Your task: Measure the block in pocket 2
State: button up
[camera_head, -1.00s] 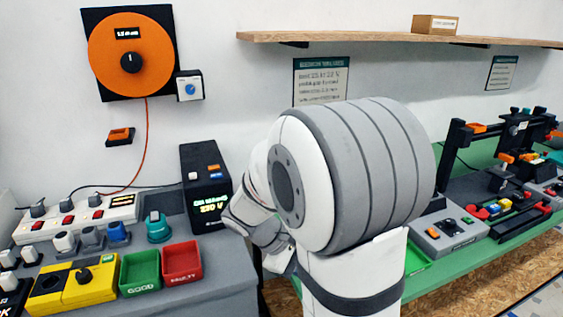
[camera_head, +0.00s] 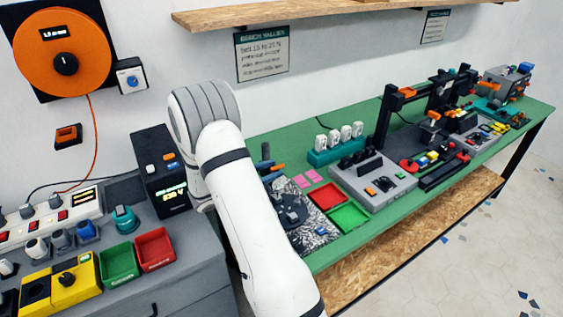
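I cannot pick out pocket 2 or a block in it at this size. My arm rises from the bottom middle to a grey-banded joint in front of the black display box (camera_head: 160,172). My gripper does not show; the end of the arm is out of sight behind its own links. A dark device (camera_head: 289,208) with a blue upright and an orange part stands on a speckled mat (camera_head: 303,240), partly hidden by my arm. A small blue piece (camera_head: 321,232) lies on that mat.
A red tray (camera_head: 327,196) and a green tray (camera_head: 349,217) lie on the green bench (camera_head: 270,147). Printer-like machines (camera_head: 435,115) fill its right part. The grey cabinet (camera_head: 196,262) holds a green bin (camera_head: 118,262), a red bin (camera_head: 155,248) and a yellow box (camera_head: 62,287). Floor (camera_head: 480,260) shows free at right.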

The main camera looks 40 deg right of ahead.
aim_at(282, 165)
jog(key=shift+s+d+p, duration=0.1)
jog(key=shift+d+p, duration=0.4)
jog(key=shift+d, duration=1.7)
jog(key=shift+c, duration=0.3)
grip_shut()
